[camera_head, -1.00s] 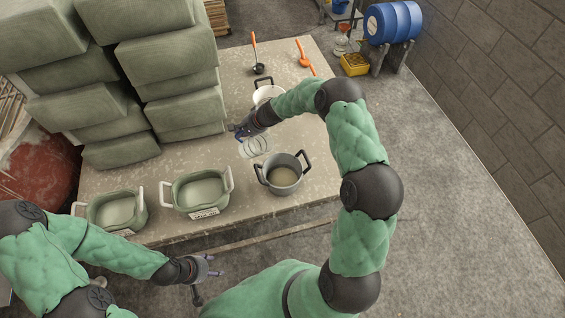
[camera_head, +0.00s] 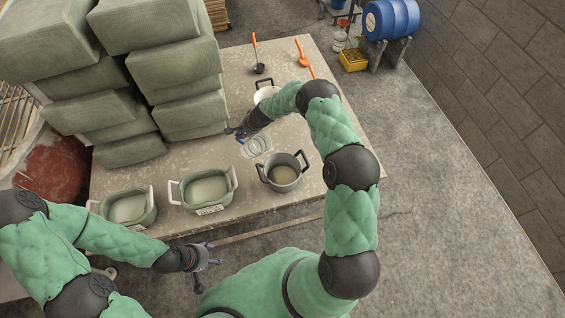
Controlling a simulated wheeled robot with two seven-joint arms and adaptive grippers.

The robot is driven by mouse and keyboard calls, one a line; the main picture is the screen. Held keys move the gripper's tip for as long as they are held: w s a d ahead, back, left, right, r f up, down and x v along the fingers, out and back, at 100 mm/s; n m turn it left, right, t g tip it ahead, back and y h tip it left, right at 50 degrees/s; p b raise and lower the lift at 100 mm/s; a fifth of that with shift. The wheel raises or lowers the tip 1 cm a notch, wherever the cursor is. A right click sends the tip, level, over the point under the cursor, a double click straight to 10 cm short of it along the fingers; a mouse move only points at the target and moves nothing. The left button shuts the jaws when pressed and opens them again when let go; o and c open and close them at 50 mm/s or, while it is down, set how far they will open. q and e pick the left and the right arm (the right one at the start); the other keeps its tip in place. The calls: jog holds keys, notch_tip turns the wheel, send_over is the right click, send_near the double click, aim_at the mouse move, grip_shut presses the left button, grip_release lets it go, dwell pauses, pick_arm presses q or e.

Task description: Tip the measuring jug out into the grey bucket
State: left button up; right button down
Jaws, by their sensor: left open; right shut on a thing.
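The clear measuring jug (camera_head: 258,146) is at the middle of the table, just left of and behind the grey bucket. My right gripper (camera_head: 238,132) is shut on it at its left side. The jug's contents and exact tilt are too faint to tell. The grey bucket (camera_head: 279,184) stands upright with dark handles on both sides and a pale beige content inside. The jug is apart from the bucket's rim in the picture. My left gripper (camera_head: 213,256) is open and empty, in front of the table's near edge.
Two green-grey tubs with white handles, one in the middle (camera_head: 207,190) and one at left (camera_head: 130,208), stand along the table's front. Tall grey-green stacks (camera_head: 180,70) fill the left. A white pot (camera_head: 266,93), a black ladle (camera_head: 259,68) and orange-handled tools (camera_head: 302,52) lie behind.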

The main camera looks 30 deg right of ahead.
jog(key=shift+w+a+f+g+h+p, duration=0.3)
jog(key=shift+w+a+f+p, duration=0.1)
jog(key=shift+p, duration=1.9)
jog(key=shift+w+a+f+g+h+p, duration=0.35)
jog(key=shift+w+a+g+h+p, duration=0.1)
jog(key=shift+p, duration=0.7)
jog(key=shift+w+a+f+b, duration=0.1)
jog(key=shift+f+b, duration=0.1)
jog(key=shift+b, duration=0.15)
jog(key=shift+w+a+f+g, duration=0.15)
jog(key=shift+w+g, duration=0.1)
jog(key=f+g+h+b, duration=0.1)
jog(key=b, duration=0.4)
jog(key=w+a+f+g+h+b, duration=0.1)
jog(key=b, duration=0.4)
jog(key=w+f+g+h+b, duration=0.1)
jog(key=f+b, duration=0.1)
jog(key=b, duration=0.3)
jog(key=shift+a+b, duration=0.35)
jog(key=shift+b, duration=0.05)
jog(key=shift+r, duration=0.1)
